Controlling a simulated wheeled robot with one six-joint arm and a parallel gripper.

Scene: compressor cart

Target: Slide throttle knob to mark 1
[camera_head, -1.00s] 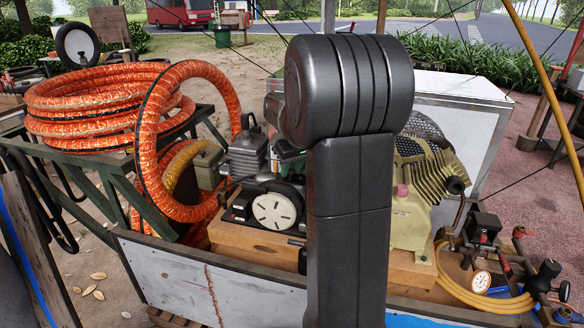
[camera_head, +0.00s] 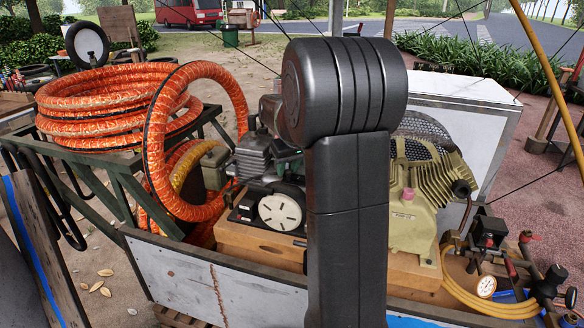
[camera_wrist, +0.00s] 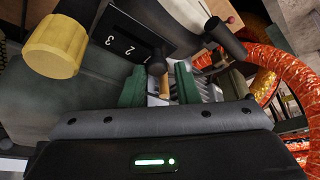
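Contact is not apparent. In the head view, my dark arm link hides the gripper and throttle. The engine (camera_head: 262,155) with a white round cover shows left of the arm.
A yellow cylindrical cap (camera_wrist: 55,46) and a dark cylindrical handle (camera_wrist: 224,38) stand close to the fingers. An orange hose (camera_head: 110,105) loops left of the engine; it also shows in the wrist view (camera_wrist: 272,60). A tan compressor (camera_head: 415,205) and gauge (camera_head: 486,286) are to the right.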

